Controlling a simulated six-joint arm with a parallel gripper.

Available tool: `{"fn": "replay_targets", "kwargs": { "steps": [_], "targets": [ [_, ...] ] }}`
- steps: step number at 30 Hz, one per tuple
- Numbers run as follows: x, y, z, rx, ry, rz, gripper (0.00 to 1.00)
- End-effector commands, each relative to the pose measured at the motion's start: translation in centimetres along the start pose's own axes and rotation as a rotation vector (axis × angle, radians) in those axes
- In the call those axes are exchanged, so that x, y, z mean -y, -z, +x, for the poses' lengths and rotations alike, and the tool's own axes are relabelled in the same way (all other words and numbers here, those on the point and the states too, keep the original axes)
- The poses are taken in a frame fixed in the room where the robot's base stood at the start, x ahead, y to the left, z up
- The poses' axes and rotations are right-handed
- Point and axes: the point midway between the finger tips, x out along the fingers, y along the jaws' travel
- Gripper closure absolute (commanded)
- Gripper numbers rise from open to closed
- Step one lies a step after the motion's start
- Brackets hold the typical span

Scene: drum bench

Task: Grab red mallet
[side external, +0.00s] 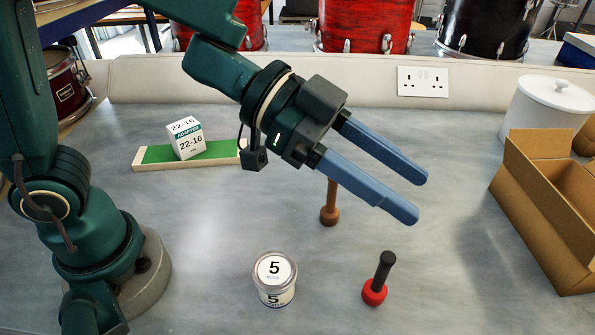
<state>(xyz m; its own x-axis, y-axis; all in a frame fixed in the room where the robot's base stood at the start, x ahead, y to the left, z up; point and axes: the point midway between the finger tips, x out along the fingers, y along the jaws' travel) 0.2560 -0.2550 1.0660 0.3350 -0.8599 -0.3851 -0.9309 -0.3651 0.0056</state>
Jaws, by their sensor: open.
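The red mallet (374,292) stands upright on the bench, with its red head down and its dark handle pointing up and leaning slightly right. It is at the front, right of centre. My gripper (420,195) has two blue fingers spread apart with nothing between them. It is in the air above and behind the red mallet in the picture, pointing down to the right, and does not touch it.
A brown mallet (330,212) stands behind my fingers, its upper part partly hidden. A jar labelled 5 (274,280) is left of the red mallet. A cardboard box (531,212) and white pot (545,108) are right. A white box (186,138) sits on a green tray (222,150).

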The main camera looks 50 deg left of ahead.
Motion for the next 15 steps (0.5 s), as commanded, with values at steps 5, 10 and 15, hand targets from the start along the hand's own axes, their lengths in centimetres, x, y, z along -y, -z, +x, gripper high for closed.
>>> {"fn": "replay_targets", "kwargs": {
  "steps": [5,10,15],
  "targets": [
    [0.1,-2.6,1.0,0.004,0.005,-0.01,0.45],
    [0.2,-5.5,2.2,0.006,0.006,-0.014,0.45],
    [0.2,-9.2,3.6,0.007,0.008,-0.018,0.45]
  ]
}}
